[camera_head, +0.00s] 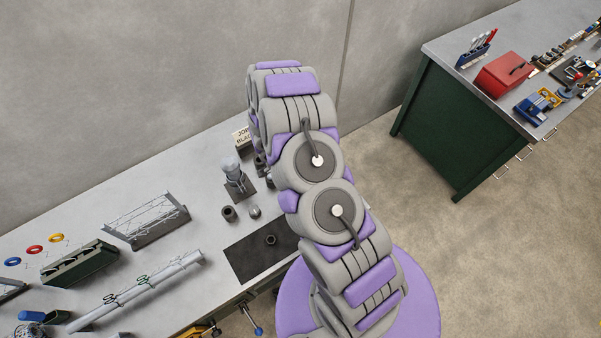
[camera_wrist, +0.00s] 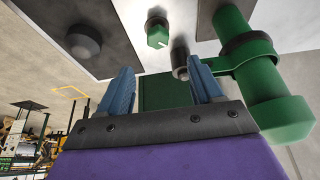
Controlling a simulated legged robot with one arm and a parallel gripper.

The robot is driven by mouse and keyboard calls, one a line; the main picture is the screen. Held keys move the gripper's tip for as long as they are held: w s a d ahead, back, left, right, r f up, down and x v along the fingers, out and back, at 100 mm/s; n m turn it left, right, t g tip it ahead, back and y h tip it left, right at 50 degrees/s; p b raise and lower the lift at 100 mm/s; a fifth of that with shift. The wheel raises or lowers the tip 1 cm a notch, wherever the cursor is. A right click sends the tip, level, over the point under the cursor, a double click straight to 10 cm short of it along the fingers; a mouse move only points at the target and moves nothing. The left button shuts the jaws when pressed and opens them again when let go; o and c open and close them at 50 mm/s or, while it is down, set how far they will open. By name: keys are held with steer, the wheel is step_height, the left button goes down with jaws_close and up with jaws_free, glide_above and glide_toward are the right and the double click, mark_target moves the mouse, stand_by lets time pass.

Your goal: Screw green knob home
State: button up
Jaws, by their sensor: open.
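In the wrist view a small green knob (camera_wrist: 158,37) with a white mark on its face sits at the top centre, on a dark stem against a pale metal surface. The knob lies beyond the fingertips, toward the middle of the gap, and is not touched. In the head view my own arm covers the gripper, and I cannot make out the green knob there.
In the wrist view a green pipe-like fixture (camera_wrist: 262,85) stands close to the right finger, with a grey cylinder (camera_wrist: 181,66) near it. A dark round knob (camera_wrist: 83,42) is at upper left. In the head view the grey bench (camera_head: 195,192) holds racks and rods; a green bench (camera_head: 440,120) stands right.

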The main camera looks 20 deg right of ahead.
steer(key=v, duration=0.7)
